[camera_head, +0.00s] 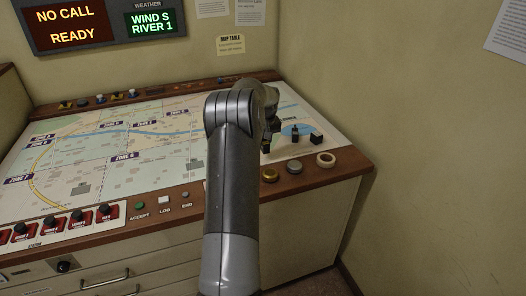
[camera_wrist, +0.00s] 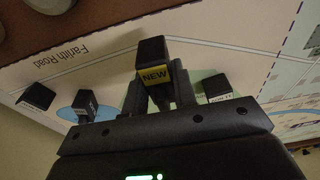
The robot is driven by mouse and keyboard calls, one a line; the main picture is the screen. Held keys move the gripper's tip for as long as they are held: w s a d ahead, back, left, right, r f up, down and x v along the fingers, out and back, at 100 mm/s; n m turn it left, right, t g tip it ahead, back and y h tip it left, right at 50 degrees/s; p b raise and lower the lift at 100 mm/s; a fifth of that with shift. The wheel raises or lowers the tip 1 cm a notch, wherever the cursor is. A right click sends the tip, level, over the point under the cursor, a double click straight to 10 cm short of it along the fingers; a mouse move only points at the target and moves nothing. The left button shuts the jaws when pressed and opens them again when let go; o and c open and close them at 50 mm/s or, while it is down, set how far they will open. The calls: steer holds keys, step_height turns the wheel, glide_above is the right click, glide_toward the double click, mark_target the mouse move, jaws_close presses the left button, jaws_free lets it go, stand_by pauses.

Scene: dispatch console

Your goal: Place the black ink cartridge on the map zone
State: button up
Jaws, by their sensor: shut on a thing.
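The black ink cartridge (camera_wrist: 152,52) is a dark block with a yellow "NEW" label. In the wrist view it sits between the fingers of my gripper (camera_wrist: 158,98), which is shut on it. Map paper with the words "Farlith Road" lies behind it; I cannot tell whether the cartridge touches it. In the head view my arm hides most of my gripper (camera_head: 267,143), which is over the right end of the map. The map (camera_head: 105,165) covers the console top, with printed purple zone labels.
Two small dark pieces (camera_head: 295,133) (camera_head: 316,139) stand right of my gripper. A brass disc (camera_head: 270,175), another round piece (camera_head: 294,166) and a pale ring (camera_head: 326,159) sit on the wooden front edge. Buttons (camera_head: 140,206) and red-based switches (camera_head: 50,224) line the front left.

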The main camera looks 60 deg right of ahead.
mark_target(263, 151)
steer(key=shift+w+f, duration=0.3)
steer(key=shift+f, duration=1.85)
steer(key=shift+f, duration=0.1)
steer(key=o, duration=1)
steer(key=r, duration=0.4)
steer(key=s+r, duration=0.1)
steer(key=r, duration=0.3)
steer(key=a+r, duration=0.1)
steer(key=r, duration=0.3)
steer(key=shift+s+a, duration=0.1)
steer(key=shift+s, duration=0.05)
